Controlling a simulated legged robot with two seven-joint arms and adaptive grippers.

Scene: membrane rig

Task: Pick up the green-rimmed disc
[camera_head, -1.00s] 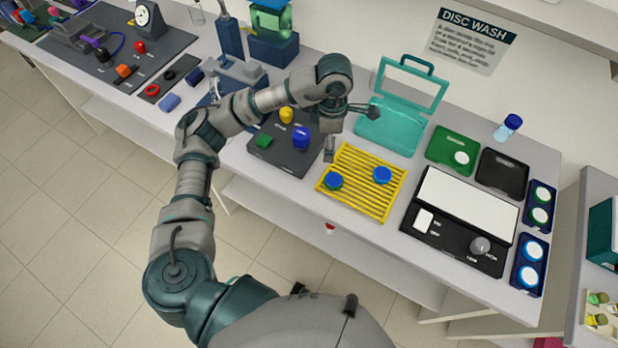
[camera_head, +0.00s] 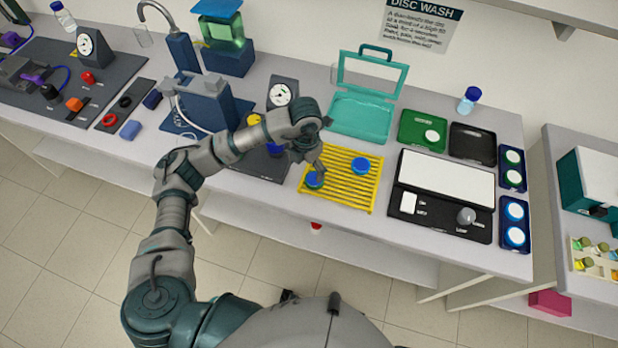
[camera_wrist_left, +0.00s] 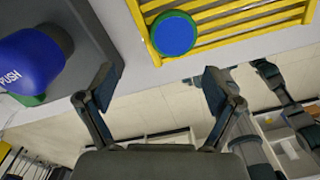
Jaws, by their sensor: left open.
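A disc with a blue face and a green rim lies on the yellow slatted rack; it shows in the left wrist view (camera_wrist_left: 174,33) and at the rack's left side in the head view (camera_head: 313,181). The yellow rack (camera_head: 345,202) also holds a second blue disc (camera_head: 361,166) at its upper right. My left gripper (camera_head: 318,168) hangs by the left disc in the head view. In the left wrist view my left gripper (camera_wrist_left: 165,88) is open and empty, its fingertips apart from the disc, which sits above the gap between them. My right gripper is not in view.
A blue PUSH knob (camera_wrist_left: 30,60) stands close left in the wrist view. Right of the rack is a black device with a white panel (camera_head: 446,178). Behind are a teal open case (camera_head: 362,116) and a green tray (camera_head: 408,139). Blue trays with white-faced discs (camera_head: 513,157) sit far right.

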